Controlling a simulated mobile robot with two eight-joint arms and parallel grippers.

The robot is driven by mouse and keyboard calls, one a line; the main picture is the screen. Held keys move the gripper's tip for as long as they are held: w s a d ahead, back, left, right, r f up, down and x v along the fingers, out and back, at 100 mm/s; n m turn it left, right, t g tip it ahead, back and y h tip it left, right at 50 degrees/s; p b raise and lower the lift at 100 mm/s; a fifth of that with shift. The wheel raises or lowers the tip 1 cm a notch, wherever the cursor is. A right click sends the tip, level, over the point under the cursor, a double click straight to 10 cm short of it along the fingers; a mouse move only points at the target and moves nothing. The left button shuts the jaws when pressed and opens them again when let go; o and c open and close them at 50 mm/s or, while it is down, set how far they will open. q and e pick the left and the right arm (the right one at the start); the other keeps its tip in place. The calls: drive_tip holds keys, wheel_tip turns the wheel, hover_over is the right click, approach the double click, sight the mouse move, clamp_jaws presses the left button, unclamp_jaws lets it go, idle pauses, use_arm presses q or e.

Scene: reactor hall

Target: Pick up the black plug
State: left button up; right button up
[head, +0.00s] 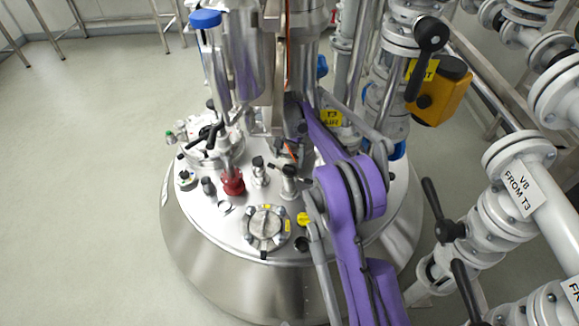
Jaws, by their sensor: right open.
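Several small black parts sit on the round steel reactor lid (225,225), and I cannot tell for certain which is the black plug. A low round black piece (302,244) lies near the front edge of the lid, just below a yellow cap. My right gripper (291,150) is at the end of the purple arm, over the back of the lid. It is small and partly hidden among the fittings, open, and apart from that black piece. My left gripper is not in view.
A red fitting (233,182), a round flanged port (265,228) and a clamped hatch (212,148) crowd the lid. Tall steel columns rise behind. White pipes with black-handled valves (440,215) stand close on the right. The floor (90,190) at left is clear.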

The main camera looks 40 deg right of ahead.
sight(289, 166)
drive_tip(key=shift+w+d+r, duration=0.1)
drive_tip(key=shift+w+d, duration=0.15)
drive_tip(key=shift+w, duration=0.05)
drive_tip(key=shift+w+d, duration=0.1)
drive_tip(key=shift+d, duration=0.05)
wheel_tip(289, 166, down, 3)
drive_tip(key=shift+r+b, duration=0.2)
drive_tip(key=shift+b, duration=0.1)
drive_tip(key=f, duration=0.2)
drive_tip(key=f+b, duration=0.1)
drive_tip(key=f, duration=0.2)
drive_tip(key=shift+w+d, duration=0.2)
drive_tip(key=shift+r, duration=0.1)
drive_tip(key=c, duration=1.4)
drive_tip(key=shift+r, duration=0.15)
